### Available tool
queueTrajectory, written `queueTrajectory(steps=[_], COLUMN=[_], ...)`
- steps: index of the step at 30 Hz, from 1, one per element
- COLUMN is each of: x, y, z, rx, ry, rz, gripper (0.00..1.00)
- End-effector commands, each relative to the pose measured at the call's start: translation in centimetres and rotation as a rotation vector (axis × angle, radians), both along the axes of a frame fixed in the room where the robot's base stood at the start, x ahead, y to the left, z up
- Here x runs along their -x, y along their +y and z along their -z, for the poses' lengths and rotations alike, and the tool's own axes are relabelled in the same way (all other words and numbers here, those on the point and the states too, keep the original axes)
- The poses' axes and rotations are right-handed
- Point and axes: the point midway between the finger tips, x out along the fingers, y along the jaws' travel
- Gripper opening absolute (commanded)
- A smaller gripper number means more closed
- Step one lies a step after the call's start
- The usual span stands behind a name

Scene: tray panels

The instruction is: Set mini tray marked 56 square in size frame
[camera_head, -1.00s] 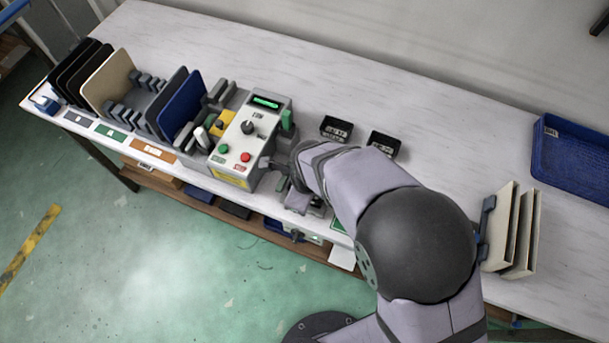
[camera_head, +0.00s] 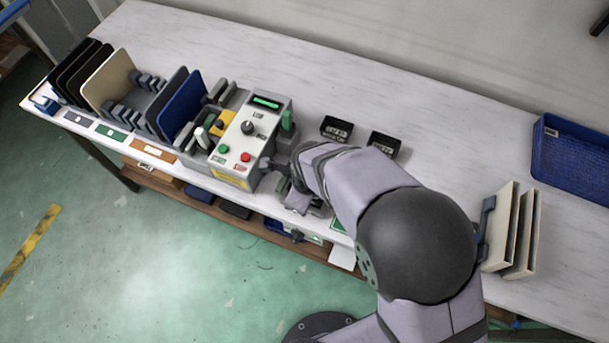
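Two small black mini trays with pale labels stand on the bench behind my arm, the left one (camera_head: 336,128) and the right one (camera_head: 383,144). Their markings are too small to read, so I cannot tell which is 56. My gripper (camera_head: 276,170) is low at the bench front, just right of the grey control box (camera_head: 247,140). My wrist hides most of it, so its opening and anything in it cannot be seen. A small grey piece (camera_head: 300,202) shows below my wrist at the bench edge. I cannot make out the size frame clearly.
A rack at the left holds upright black, beige and blue panels (camera_head: 182,107). Beige panels (camera_head: 510,230) stand right of my arm. A blue basket (camera_head: 570,160) sits at the far right. The bench (camera_head: 440,110) behind the mini trays is clear.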

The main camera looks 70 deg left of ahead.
Motion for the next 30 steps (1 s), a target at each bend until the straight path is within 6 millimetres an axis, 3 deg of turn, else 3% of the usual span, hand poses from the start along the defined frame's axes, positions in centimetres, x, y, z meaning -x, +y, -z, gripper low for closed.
queueTrajectory(steps=[1, 7, 10, 11, 22, 23, 24, 30], x=[0.04, 0.04, 0.03, 0.04, 0.3, 0.32, 0.34, 0.35], y=[-0.92, -0.93, -0.94, -0.95, -1.06, -1.08, -1.08, -1.08], z=[1.25, 1.26, 1.26, 1.26, 1.26, 1.28, 1.28, 1.27], rx=[0.025, 0.026, 0.026, 0.027, 0.031, 0.032, 0.033, 0.031], ry=[0.001, 0.001, 0.001, 0.001, 0.004, 0.004, 0.004, 0.004], rz=[0.0, 0.0, 0.0, 0.0, 0.001, 0.001, 0.001, 0.001], gripper=[0.0, 0.0, 0.21, 0.24, 0.24, 0.14, 0.18, 0.16])
